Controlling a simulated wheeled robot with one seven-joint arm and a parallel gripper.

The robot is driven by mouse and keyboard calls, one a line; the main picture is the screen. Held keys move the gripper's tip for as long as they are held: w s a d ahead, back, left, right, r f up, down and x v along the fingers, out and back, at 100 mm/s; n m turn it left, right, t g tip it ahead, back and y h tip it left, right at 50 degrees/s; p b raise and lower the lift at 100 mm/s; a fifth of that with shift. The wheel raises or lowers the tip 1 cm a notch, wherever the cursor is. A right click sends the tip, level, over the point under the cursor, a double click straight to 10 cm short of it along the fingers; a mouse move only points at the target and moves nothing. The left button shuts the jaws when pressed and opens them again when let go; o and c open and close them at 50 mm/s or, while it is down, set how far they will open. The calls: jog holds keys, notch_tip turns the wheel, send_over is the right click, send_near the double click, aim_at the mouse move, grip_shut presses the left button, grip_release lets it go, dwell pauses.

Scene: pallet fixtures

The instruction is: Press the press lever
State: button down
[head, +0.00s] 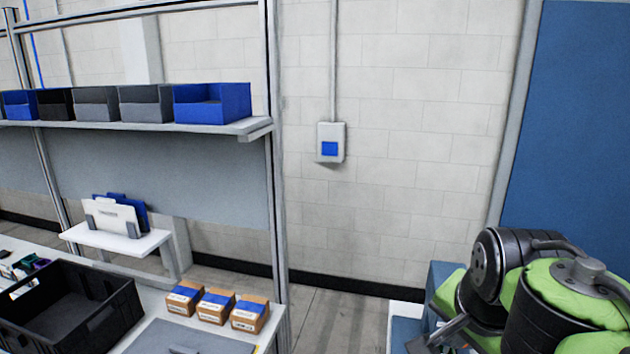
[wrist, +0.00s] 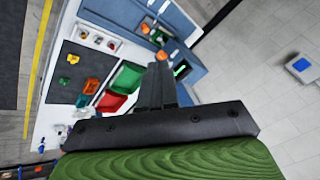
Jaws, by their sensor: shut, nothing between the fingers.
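I cannot make out the press lever for certain in either view. My gripper (wrist: 161,60) shows in the wrist view, its two dark fingers shut together with nothing between them. It is in the air, over the scene of a white bench and blue panels. Just beyond the fingertips are a small orange part (wrist: 145,28) and a dark piece with a green edge (wrist: 181,70), too small to identify. The fingers hide part of what lies behind them. In the head view my green and black arm fills the lower right corner.
In the head view, a bench at left holds a black crate (head: 105,325), several small cartons (head: 215,306) and a white stand (head: 115,242). A shelf (head: 200,128) carries blue and grey bins. A wall box (head: 331,143) hangs centrally. The wrist view shows green (wrist: 128,76) and red (wrist: 111,102) bins.

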jog(key=s+a+f+n+y+b, duration=0.1)
jog(key=s+a+f+n, duration=0.3)
jog(key=s+f+n, duration=0.6)
jog(key=s+f, duration=0.2)
jog(key=s, duration=0.2)
jog(key=shift+a+n+b, duration=0.2)
jog(key=shift+n+b, duration=0.15)
jog(key=shift+n, duration=0.05)
